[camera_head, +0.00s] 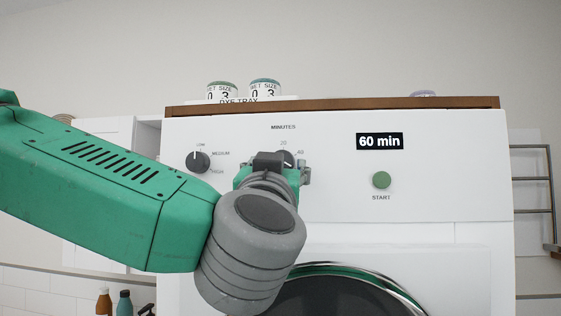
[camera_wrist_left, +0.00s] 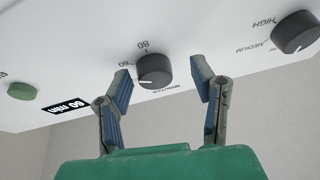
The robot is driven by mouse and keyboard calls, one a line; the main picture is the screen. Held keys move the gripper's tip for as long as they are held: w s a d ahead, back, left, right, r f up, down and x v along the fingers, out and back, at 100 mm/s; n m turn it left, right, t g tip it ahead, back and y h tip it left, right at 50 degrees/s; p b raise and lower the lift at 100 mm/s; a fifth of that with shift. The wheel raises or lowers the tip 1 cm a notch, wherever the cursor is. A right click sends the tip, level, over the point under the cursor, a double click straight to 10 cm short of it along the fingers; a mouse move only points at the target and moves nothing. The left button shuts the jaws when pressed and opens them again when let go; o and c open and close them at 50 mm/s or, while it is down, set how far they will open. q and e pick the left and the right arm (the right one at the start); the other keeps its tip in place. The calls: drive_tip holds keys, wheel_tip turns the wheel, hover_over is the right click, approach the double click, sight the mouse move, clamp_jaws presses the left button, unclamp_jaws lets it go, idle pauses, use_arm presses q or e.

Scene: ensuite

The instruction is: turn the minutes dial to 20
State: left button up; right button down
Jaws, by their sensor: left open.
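The dark minutes dial (camera_head: 287,157) is on the white machine's front panel, below the MINUTES label and mostly hidden by my left gripper (camera_head: 272,172) in the head view. In the wrist view, the dial (camera_wrist_left: 155,70) is upside down, with a white pointer line toward the left. My left gripper (camera_wrist_left: 161,74) is open, with one finger on each side of the dial and gaps visible between fingers and dial. The display (camera_head: 380,141) reads 60 min. My right gripper is not in view.
A dark heat dial (camera_head: 200,161) is left of the minutes dial. The green START button (camera_head: 381,180) is to the right, under the display. The round door (camera_head: 340,290) is below the panel.

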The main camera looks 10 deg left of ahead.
use_arm(q)
drive_tip(key=shift+w+d+r, duration=0.1)
drive_tip(key=shift+w+d, duration=0.05)
drive_tip(key=shift+d, duration=0.45)
drive_tip(key=c, duration=1.1)
drive_tip(key=shift+a, duration=0.35)
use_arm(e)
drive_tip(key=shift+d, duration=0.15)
